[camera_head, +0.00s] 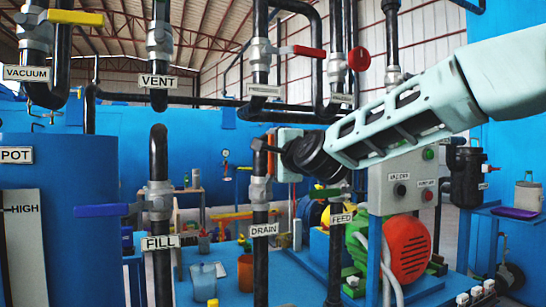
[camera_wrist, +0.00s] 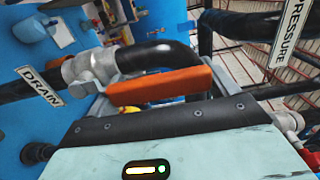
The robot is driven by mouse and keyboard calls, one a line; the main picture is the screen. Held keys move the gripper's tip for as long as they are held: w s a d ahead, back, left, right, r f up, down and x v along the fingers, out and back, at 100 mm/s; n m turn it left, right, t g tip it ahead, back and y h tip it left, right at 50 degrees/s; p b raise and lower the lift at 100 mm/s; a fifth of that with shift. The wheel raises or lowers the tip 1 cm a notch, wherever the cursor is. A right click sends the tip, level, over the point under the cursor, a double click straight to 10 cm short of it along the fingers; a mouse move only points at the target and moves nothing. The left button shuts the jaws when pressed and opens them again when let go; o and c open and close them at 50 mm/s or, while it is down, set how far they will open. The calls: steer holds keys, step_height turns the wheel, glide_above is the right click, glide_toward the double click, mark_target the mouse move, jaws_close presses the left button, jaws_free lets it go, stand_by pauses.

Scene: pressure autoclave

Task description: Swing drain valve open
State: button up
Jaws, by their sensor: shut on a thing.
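The drain valve (camera_head: 260,190) is a grey metal body on a black vertical pipe, above the white DRAIN label (camera_head: 264,230). In the wrist view the valve body (camera_wrist: 90,70) is at the left, beside its DRAIN label (camera_wrist: 40,87). An orange handle (camera_wrist: 160,88) lies across the middle of the wrist view, just ahead of my gripper's dark front edge. My gripper (camera_head: 288,157) comes in from the right at the valve and is shut on the handle. The contact is mostly hidden by the gripper in the head view.
The feed pipe with its FEED label (camera_head: 341,218) and green handle (camera_head: 325,193) stands close right of the drain pipe. The fill valve's blue handle (camera_head: 102,210) is to the left. A grey control box (camera_head: 400,182) stands below my arm. A PRESSURE sign (camera_wrist: 288,30) is at the wrist view's upper right.

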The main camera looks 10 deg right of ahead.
steer(key=o, duration=1.2)
steer(key=shift+d, duration=0.1)
steer(key=b+v, duration=0.2)
steer(key=v, duration=1.5)
steer(key=shift+s, duration=0.2)
